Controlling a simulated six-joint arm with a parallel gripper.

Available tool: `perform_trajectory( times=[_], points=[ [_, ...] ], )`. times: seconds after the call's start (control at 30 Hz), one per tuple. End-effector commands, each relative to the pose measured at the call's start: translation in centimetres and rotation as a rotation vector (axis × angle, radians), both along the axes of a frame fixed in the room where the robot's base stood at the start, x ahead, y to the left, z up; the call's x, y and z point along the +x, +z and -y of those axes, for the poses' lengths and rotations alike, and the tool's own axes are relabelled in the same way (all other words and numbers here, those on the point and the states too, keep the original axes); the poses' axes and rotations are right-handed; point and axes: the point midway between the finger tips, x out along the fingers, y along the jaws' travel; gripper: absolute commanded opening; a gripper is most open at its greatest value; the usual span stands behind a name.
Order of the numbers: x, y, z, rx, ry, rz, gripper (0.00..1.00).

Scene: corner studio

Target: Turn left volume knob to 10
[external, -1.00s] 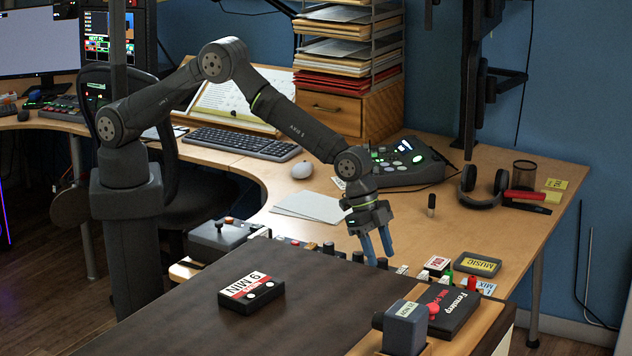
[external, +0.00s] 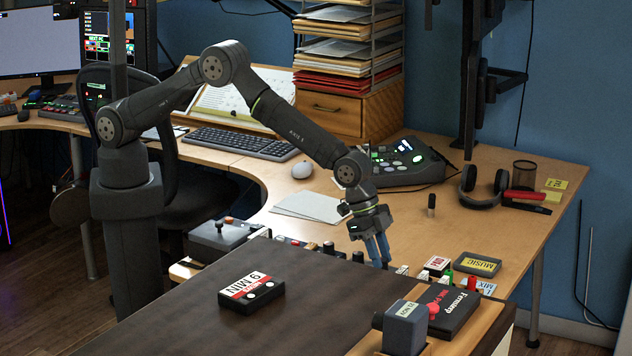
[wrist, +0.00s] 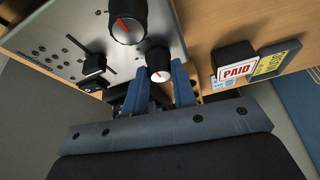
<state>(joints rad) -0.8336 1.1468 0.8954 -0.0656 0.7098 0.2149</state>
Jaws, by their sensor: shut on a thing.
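The mixer panel (wrist: 60,35) is light grey and fills the upper left of the wrist view. My gripper (wrist: 161,72) is shut on this knob, one finger on each side. I cannot tell from labels which knob is the left volume one, and no scale numbers are readable. In the external view my gripper (external: 379,262) points down behind the dark tabletop edge, which hides the gripped knob.
A slider (wrist: 92,66) lies left of the knobs. The dark tabletop (external: 190,305) in front carries a 9 MIN box (external: 251,293). Headphones (external: 483,187) lie farther back.

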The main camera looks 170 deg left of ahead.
Motion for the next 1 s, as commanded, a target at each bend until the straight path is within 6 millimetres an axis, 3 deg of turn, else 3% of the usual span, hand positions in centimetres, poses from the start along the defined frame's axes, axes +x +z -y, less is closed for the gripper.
perform_trajectory(
  times=[0.37, 0.4, 0.5, 0.83, 1.0],
  points=[
    [-0.1, 0.0, 0.0, 0.0, 0.027, -0.001, 0.02],
    [-0.1, 0.0, 0.0, 0.0, 0.027, -0.001, 0.3],
    [0.0, 0.0, 0.0, 0.0, 0.027, -0.001, 0.46],
    [-0.1, 0.3, 0.1, 0.001, 0.027, 0.0, 0.46],
    [-0.5, 2.0, 0.5, 0.002, 0.027, 0.002, 0.46]
  ],
)
